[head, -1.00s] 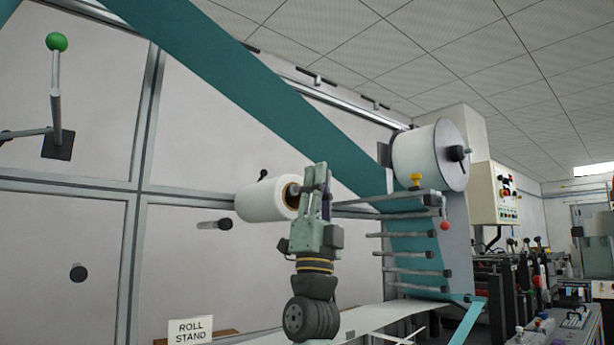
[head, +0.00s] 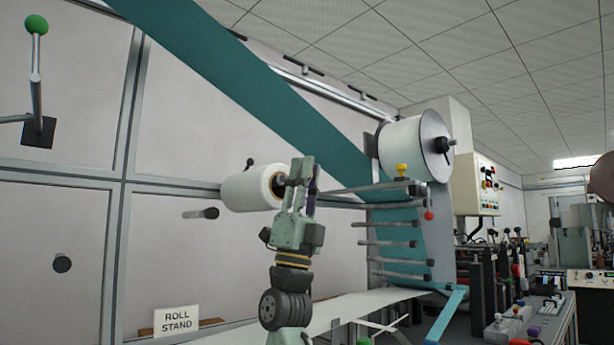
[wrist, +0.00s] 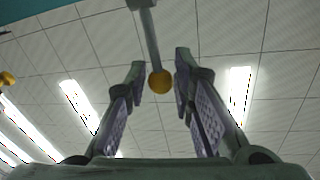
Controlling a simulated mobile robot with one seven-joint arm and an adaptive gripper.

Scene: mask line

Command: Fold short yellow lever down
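A lever with an orange-yellow ball knob (wrist: 160,82) on a grey rod hangs from the top of the wrist view. The knob shows between the two fingertips of my gripper (wrist: 160,68), with a gap on each side; its depth relative to the fingers is hard to tell. My gripper is open and empty. In the head view my gripper (head: 302,174) points up, just right of the white roll's end. I cannot make out the lever there. Another yellow knob (head: 402,170) stands on the roller frame to the right, and a yellow knob also shows at the left edge of the wrist view (wrist: 7,79).
A white roll (head: 248,187) on a horizontal shaft is close to my gripper's left. A rack of grey rollers (head: 388,244) with teal web and a red ball (head: 429,215) stands to the right. A green-knobbed lever (head: 36,25) is on the wall panel far left.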

